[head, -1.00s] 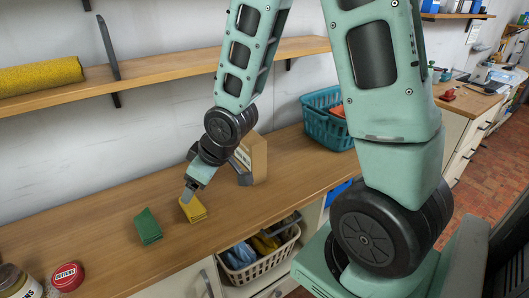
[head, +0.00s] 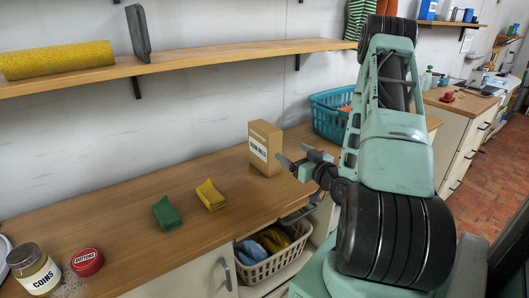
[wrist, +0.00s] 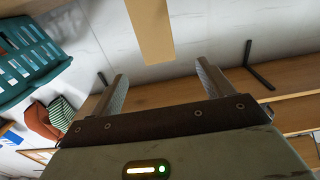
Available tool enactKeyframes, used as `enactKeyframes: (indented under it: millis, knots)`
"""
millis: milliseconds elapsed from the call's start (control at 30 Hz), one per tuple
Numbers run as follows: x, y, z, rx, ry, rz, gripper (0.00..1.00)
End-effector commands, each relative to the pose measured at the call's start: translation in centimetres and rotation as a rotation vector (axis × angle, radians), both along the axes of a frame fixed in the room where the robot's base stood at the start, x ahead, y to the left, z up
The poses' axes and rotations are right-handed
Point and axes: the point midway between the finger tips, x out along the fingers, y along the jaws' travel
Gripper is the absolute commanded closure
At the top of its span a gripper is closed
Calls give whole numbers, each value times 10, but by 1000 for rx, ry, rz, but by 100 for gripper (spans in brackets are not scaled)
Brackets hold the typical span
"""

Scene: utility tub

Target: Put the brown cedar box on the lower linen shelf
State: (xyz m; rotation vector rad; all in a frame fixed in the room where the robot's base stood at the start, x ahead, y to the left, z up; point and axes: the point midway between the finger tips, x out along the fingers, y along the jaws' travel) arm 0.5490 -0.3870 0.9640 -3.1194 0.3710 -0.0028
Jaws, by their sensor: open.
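The brown cedar box (head: 265,148) stands upright on the wooden counter, against the wall side, with a white label facing left. My gripper (head: 292,154) is open and empty, just right of the box, fingers pointing toward it. In the wrist view a tan strip of the box (wrist: 150,25) shows at the top edge, beyond and between the two open fingers (wrist: 163,85); it looks apart from them. A long wooden wall shelf (head: 200,62) runs above the counter. I cannot tell whether it is the lower linen shelf.
A yellow roll (head: 55,60) and a grey upright divider (head: 138,33) are on the wall shelf; its right part is bare.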

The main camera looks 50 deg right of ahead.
Motion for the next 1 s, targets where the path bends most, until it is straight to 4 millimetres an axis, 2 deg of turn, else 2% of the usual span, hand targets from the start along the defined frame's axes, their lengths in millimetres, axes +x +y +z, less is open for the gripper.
enactKeyframes:
  millis: [67, 500, 800, 1000]
  knots:
    - [8, -2, -6, -5, -2, 3, 20]
    - [28, -6, -6, -4, -1, 3, 20]
    - [84, -19, 2, 1, 0, 4, 20]
    - [99, -23, 1, 0, 1, 2, 20]
